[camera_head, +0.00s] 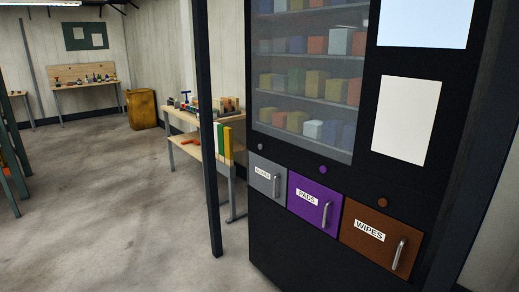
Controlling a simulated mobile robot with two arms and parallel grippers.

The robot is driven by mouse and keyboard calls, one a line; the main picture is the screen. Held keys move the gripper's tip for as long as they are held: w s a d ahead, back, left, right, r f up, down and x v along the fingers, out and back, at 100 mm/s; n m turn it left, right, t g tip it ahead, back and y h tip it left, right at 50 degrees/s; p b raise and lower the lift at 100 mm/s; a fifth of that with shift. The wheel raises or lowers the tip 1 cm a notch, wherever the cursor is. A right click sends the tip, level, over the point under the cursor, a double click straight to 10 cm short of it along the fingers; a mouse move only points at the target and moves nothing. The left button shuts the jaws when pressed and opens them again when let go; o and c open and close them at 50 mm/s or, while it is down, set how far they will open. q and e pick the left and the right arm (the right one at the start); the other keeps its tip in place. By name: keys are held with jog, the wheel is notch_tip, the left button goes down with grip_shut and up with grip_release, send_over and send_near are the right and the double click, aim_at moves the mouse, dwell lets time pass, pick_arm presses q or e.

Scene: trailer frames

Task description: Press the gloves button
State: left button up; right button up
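A black dispensing cabinet (275,250) stands at the right with three drawers in a row. The grey drawer (264,185) at the left has a small label, too small to read surely, that looks like "GLOVES". Above it is a small round grey button (261,147). The purple drawer (310,212) is labelled "PADS", with a purple button (323,169) above it. The brown drawer (372,255) is labelled "WIPES", with a brown button (383,202) above it. All three drawers look shut. Neither of my grippers shows.
A dark post (207,120) stands just left of the cabinet. Behind it is a workbench (190,120) with tools. A yellow bin (142,108) and another bench (85,85) stand at the back. The concrete floor (110,200) at the left is clear.

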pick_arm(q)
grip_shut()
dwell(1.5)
